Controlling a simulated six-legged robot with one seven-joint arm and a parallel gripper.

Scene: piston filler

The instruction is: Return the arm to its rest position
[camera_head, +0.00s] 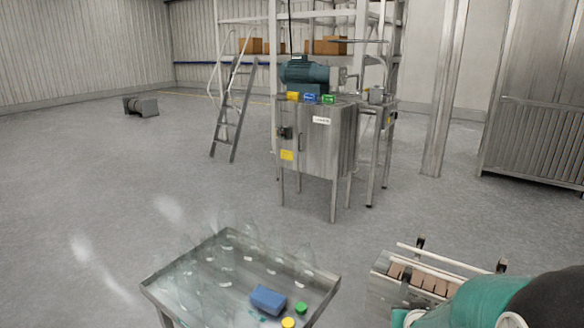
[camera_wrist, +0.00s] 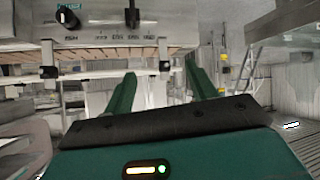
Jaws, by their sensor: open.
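My gripper (camera_wrist: 160,77) shows in the wrist view with its two green fingers spread apart and nothing between them. Its dark bar and teal body fill the bottom of that view. In the head view, part of my teal and dark arm shows at the lower right corner, in front of a conveyor (camera_head: 425,283) with brown blocks on it. The fingers are not visible in the head view. In the wrist view, a panel with a black knob (camera_wrist: 68,17) and printed labels stands beyond the fingers.
A steel tray table (camera_head: 160,283) holds clear bottles, a blue block (camera_head: 267,299), and green and yellow caps. A steel machine cabinet (camera_head: 322,150) with a teal motor (camera_head: 305,72) stands behind it. A ladder (camera_head: 228,115) leans nearby. The grey floor at left is mostly clear.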

